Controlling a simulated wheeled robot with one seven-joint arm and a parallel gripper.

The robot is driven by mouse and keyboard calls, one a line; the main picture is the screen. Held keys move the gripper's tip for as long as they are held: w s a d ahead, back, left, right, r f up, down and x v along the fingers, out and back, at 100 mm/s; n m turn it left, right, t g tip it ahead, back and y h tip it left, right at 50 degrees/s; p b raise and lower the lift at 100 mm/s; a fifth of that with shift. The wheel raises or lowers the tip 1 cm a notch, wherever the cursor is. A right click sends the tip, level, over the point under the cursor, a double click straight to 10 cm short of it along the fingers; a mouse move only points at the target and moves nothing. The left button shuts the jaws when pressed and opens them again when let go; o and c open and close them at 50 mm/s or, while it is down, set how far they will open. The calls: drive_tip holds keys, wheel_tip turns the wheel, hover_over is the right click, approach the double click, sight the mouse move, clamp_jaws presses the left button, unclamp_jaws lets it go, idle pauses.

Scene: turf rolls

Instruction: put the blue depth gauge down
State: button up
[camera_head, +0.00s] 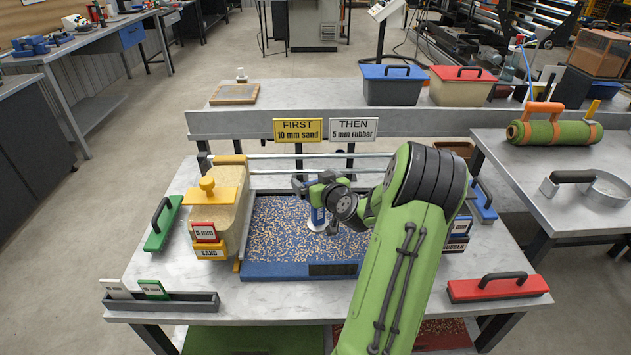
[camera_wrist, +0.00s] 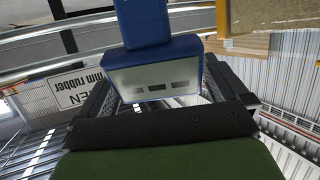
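The blue depth gauge (camera_head: 317,215) is upright over the blue tray (camera_head: 290,271) of speckled tan and blue granules, with a pale round foot at its lower end. I cannot tell whether the foot touches the granules. My gripper (camera_head: 322,190) is around the gauge's upper part. In the wrist view the gauge's blue body (camera_wrist: 150,62) fills the space between the two dark fingers of my gripper (camera_wrist: 158,92), which look closed against its sides. My green arm hides the tray's right part.
A sand bin (camera_head: 218,215) with a yellow-handled tool stands left of the tray. Signs (camera_head: 298,130) read "FIRST 10 mm sand" and "THEN 5 mm rubber". Some marble is bare at front.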

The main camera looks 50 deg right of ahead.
drive_tip(key=shift+s+r, duration=0.2)
drive_tip(key=shift+s, duration=0.05)
drive_tip(key=v, duration=1.2)
drive_tip(key=w+a+n+g+y, duration=0.2)
drive_tip(key=w+a+n+y, duration=0.1)
drive_tip(key=a, duration=0.7)
drive_tip(key=w+a+n+g+y, duration=0.2)
drive_tip(key=w+a+n+y, duration=0.15)
drive_tip(key=a, duration=0.65)
drive_tip(key=s+a+r+m+g, duration=0.1)
drive_tip(key=s+a+r+g, duration=0.2)
drive_tip(key=s+a, duration=1)
drive_tip(key=s+r, duration=0.1)
drive_tip(key=s, duration=0.2)
drive_tip(key=shift+g+b, duration=0.3)
drive_tip(key=shift+b, duration=0.1)
